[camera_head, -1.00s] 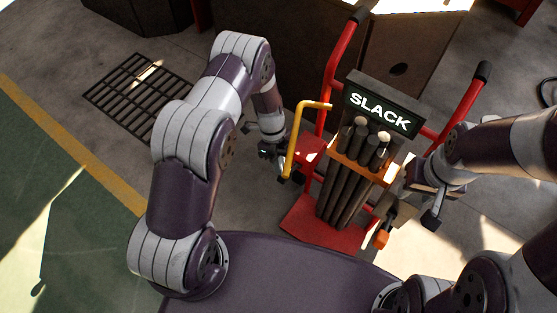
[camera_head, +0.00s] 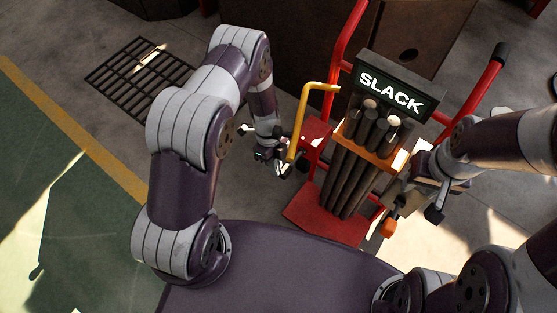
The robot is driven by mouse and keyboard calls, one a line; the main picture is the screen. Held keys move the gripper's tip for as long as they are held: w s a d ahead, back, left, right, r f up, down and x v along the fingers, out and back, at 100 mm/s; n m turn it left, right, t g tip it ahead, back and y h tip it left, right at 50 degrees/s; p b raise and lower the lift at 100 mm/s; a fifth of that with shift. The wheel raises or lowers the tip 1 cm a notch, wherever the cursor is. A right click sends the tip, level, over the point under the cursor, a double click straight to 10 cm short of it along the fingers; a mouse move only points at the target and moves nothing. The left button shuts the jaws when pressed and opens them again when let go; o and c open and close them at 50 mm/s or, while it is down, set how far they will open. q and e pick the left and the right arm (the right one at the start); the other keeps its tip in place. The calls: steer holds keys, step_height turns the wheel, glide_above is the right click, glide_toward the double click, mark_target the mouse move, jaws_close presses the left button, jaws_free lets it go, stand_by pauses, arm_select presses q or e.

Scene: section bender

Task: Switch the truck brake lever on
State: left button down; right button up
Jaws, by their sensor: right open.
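A red hand truck (camera_head: 330,215) carries a bundle of dark bars (camera_head: 348,180) behind an orange band, under a sign reading "SLACK" (camera_head: 391,94). A yellow bent handle (camera_head: 303,118) stands at its left side. A small lever with an orange tip (camera_head: 389,228) hangs low on its right side. I cannot tell for certain which of these is the brake lever. My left gripper (camera_head: 282,163) is beside the lower end of the yellow handle; its jaws are too small to read. My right gripper (camera_head: 412,203) is open, just above and right of the orange tip, contact unclear.
The truck's two red upright handles rise at left and right (camera_head: 472,98). A large brown cabinet (camera_head: 420,35) stands behind. A floor grate (camera_head: 140,85) and open grey floor lie to the left, with a yellow line (camera_head: 75,130) beyond.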

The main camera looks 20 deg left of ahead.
arm_select(q)
step_height(320, 180, down, 7)
steer(key=b, duration=0.5)
steer(key=shift+s+r, duration=0.2)
steer(key=shift+s, duration=0.2)
arm_select(e)
steer(key=shift+s+f, duration=0.15)
steer(key=shift+f, duration=2.7)
arm_select(q)
steer(key=shift+a+f, duration=0.1)
steer(key=shift+f, duration=0.1)
arm_select(e)
steer(key=shift+f, duration=0.15)
